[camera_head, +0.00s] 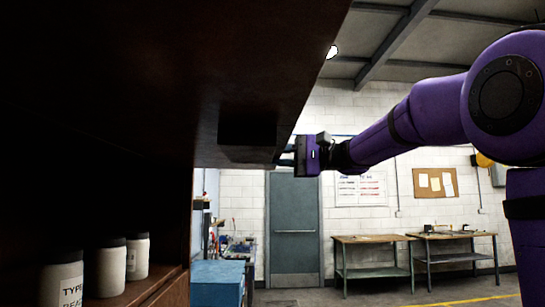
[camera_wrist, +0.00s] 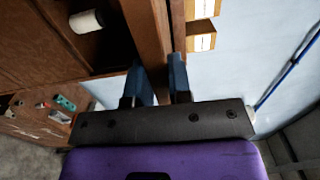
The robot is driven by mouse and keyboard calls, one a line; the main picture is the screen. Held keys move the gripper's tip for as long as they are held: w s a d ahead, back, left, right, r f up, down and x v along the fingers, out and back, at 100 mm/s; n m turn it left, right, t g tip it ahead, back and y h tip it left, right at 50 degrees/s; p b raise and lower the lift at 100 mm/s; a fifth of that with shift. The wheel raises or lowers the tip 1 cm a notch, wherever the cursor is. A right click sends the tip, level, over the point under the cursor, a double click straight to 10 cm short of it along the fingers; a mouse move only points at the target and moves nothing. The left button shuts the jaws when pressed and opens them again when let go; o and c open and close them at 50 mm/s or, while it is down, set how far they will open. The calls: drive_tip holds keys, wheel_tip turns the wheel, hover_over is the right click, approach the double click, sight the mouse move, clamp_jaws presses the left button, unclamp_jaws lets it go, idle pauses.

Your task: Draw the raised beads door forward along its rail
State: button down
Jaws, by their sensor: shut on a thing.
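The raised beads door (camera_head: 290,60) is a dark brown panel that spans the top of the head view, lifted above the open bay. A dark block (camera_head: 248,130) sits on its underside near the front edge. My purple gripper (camera_head: 284,158) reaches in from the right to the panel's front end. In the wrist view my gripper's two blue fingers (camera_wrist: 160,78) stand on either side of a brown strip (camera_wrist: 148,35) and are shut on it; it appears to be part of the door. The exact contact is partly hidden by the fingers.
White jars with dark lids (camera_head: 112,268) stand on the shelf at lower left; one label reads "TYPE". The wrist view shows a white jar (camera_wrist: 86,21). A blue cabinet (camera_head: 218,282), grey door (camera_head: 293,230) and workbenches (camera_head: 375,240) are farther back.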

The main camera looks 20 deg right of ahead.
drive_tip(key=shift+v, duration=2.2)
drive_tip(key=c, duration=1.1)
unclamp_jaws()
drive_tip(key=shift+d, duration=0.2)
drive_tip(key=o, duration=0.5)
drive_tip(key=shift+a, duration=0.1)
drive_tip(key=shift+c, duration=0.2)
drive_tip(key=v, duration=0.7)
drive_tip(key=shift+r, duration=0.1)
